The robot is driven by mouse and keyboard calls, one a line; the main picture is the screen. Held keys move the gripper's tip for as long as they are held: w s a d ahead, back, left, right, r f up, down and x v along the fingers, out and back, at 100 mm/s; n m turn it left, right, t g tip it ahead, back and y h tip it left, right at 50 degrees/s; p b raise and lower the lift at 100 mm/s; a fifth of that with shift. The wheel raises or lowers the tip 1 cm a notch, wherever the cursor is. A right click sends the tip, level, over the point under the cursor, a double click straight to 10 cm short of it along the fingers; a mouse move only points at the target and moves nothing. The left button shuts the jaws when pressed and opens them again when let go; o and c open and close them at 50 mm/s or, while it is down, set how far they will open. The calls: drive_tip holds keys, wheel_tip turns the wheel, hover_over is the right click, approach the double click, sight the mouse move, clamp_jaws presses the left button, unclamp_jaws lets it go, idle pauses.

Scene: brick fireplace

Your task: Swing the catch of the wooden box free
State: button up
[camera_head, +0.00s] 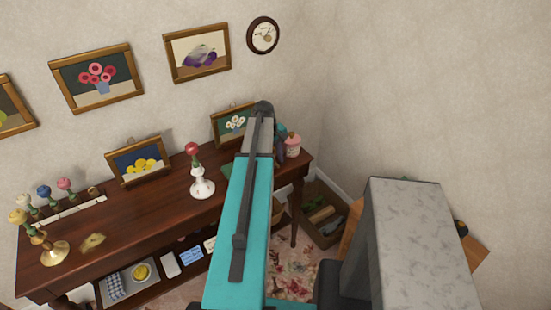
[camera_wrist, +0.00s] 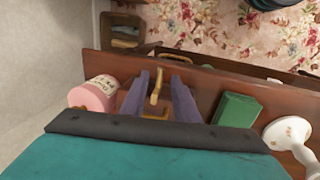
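In the wrist view, the two grey-purple fingers of my gripper (camera_wrist: 161,82) point down over the dark table, spaced apart. A narrow yellow-tan strip (camera_wrist: 156,86) shows between them, nearer the left finger, with a gap on its right. It looks like a catch, but I cannot tell for sure. Below it, partly hidden by the fingers, is a light wooden piece (camera_wrist: 131,99), possibly the wooden box. Whether either finger touches the strip is unclear. In the head view, my teal arm hides this spot, and I cannot make out the box there.
A pink jar (camera_wrist: 97,93) stands left of the fingers in the wrist view. A green book (camera_wrist: 236,109) and a white candlestick (camera_wrist: 287,134) are to the right. The long dark table (camera_head: 130,215) stands against the wall. A wooden crate (camera_head: 340,229) sits on the floor.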

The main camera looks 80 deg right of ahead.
drive_tip(key=shift+f, duration=0.3)
